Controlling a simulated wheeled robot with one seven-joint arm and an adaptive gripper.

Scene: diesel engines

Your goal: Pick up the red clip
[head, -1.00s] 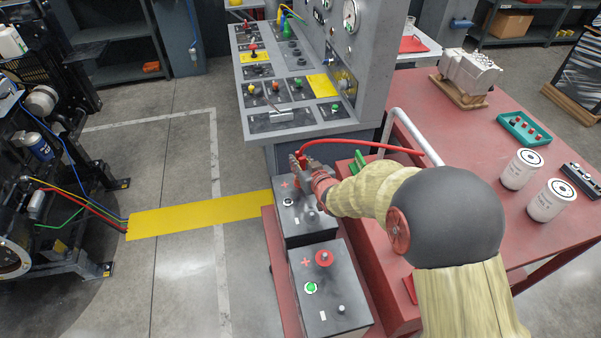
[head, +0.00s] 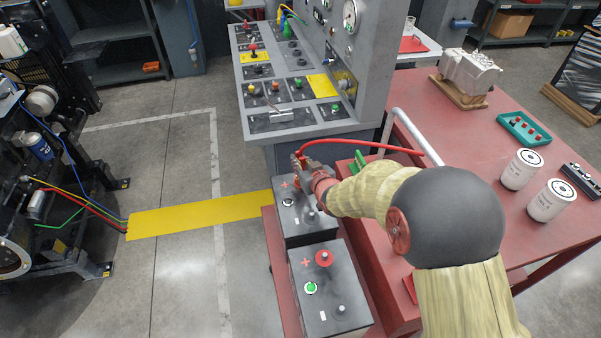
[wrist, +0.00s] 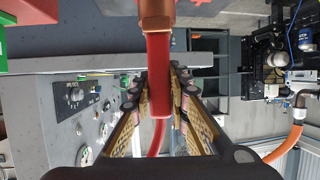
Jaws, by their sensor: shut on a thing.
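The red clip (wrist: 159,80) sits between the two fingers of my gripper (wrist: 160,92) in the wrist view, with a finger against each side. Its brownish-red end (wrist: 157,14) points to the top of that view. In the head view my gripper (head: 301,164) is shut on the clip above the far black battery (head: 299,217). The clip itself is mostly hidden there by the fingers. A red cable (head: 372,147) runs from the clip to the right. I cannot tell whether the clip touches a battery terminal.
A near black battery (head: 338,299) with a red terminal stands in front of the far one. A green clip (head: 358,162) lies just right of my gripper. The grey control panel (head: 270,73) rises close behind. A grey tube rail (head: 417,136) stands on the right.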

